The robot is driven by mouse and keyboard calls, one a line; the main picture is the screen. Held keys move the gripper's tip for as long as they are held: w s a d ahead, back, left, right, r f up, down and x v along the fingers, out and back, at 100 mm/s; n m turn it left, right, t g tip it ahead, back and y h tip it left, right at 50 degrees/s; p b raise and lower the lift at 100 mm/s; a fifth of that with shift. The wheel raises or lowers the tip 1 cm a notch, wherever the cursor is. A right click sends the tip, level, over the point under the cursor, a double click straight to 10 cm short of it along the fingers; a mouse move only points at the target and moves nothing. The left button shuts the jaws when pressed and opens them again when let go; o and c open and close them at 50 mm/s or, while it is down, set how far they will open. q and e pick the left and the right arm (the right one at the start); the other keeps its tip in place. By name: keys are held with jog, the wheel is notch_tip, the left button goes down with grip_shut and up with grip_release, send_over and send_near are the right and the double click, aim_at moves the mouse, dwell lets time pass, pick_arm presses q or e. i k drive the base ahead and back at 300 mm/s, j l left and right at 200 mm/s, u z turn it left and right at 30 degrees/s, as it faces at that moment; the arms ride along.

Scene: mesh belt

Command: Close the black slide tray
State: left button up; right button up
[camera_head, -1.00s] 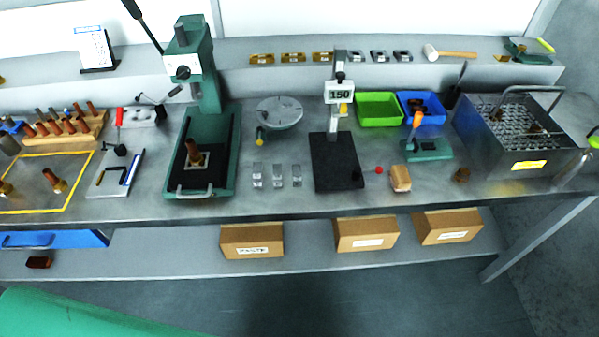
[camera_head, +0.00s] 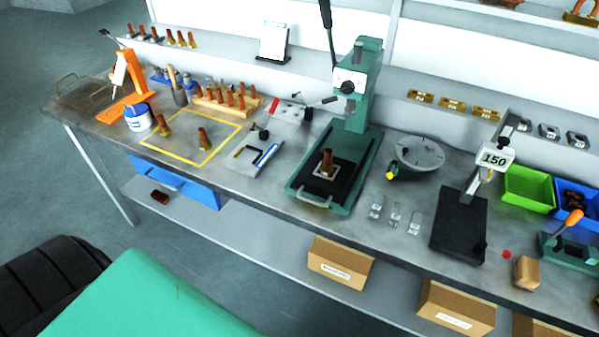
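The black slide tray (camera_head: 342,186) sits in the base of the green press (camera_head: 356,95) near the middle of the bench. A pale metal handle (camera_head: 314,200) is on its front end, at the front of the press base. A copper-brown part (camera_head: 327,162) stands upright on a light square plate on the tray. How far the tray is out of the press cannot be told for sure. Neither of my grippers is in the view.
The metal bench (camera_head: 270,190) holds a yellow-outlined area (camera_head: 212,157), a wooden rack of copper parts (camera_head: 226,103), a height gauge on a black base (camera_head: 458,226) and a green bin (camera_head: 528,190). Cardboard boxes (camera_head: 340,262) and a blue drawer (camera_head: 178,182) are below. Floor in front is partly clear.

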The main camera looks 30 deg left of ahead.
aim_at(332, 188)
jog(key=u, duration=0.8)
